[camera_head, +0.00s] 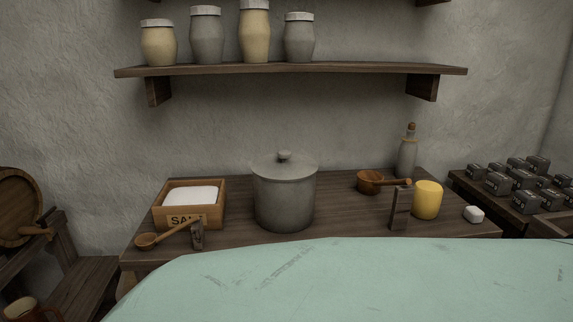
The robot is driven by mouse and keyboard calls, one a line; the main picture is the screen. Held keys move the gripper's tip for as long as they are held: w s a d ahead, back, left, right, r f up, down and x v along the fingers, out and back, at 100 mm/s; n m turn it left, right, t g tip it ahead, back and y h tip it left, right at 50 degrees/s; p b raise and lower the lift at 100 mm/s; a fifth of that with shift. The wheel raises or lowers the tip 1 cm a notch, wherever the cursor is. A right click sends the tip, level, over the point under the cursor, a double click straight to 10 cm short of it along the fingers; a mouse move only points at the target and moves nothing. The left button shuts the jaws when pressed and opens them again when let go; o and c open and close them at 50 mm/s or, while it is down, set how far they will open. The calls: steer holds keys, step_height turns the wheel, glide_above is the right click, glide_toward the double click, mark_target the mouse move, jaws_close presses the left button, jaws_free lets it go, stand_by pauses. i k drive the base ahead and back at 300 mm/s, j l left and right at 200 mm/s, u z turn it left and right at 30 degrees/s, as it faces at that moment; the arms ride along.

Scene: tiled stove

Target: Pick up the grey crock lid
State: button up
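The grey crock (284,203) stands upright on the wooden table, a little left of the middle of the picture. Its grey lid (262,166) sits flat on top, with a small round knob (284,155) at the centre. The lid looks level on the crock's rim. My gripper is not in view. A large pale green surface fills the bottom of the picture and hides the table's front edge; I cannot tell what it is.
Left of the crock are a salt box (167,218) and a wooden spoon (160,238). To its right are a wooden ladle (369,183), a yellow cylinder (427,200) and a bottle (407,158). A shelf (290,70) with several jars hangs above.

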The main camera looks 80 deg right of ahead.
mark_target(284, 166)
steer(key=z, duration=2.45)
steer(key=l+z, duration=0.2)
steer(key=i+l+z, duration=0.25)
steer(key=l, duration=0.15)
steer(key=l+z, duration=0.2)
steer(key=i+l, duration=0.05)
steer(key=l, duration=0.05)
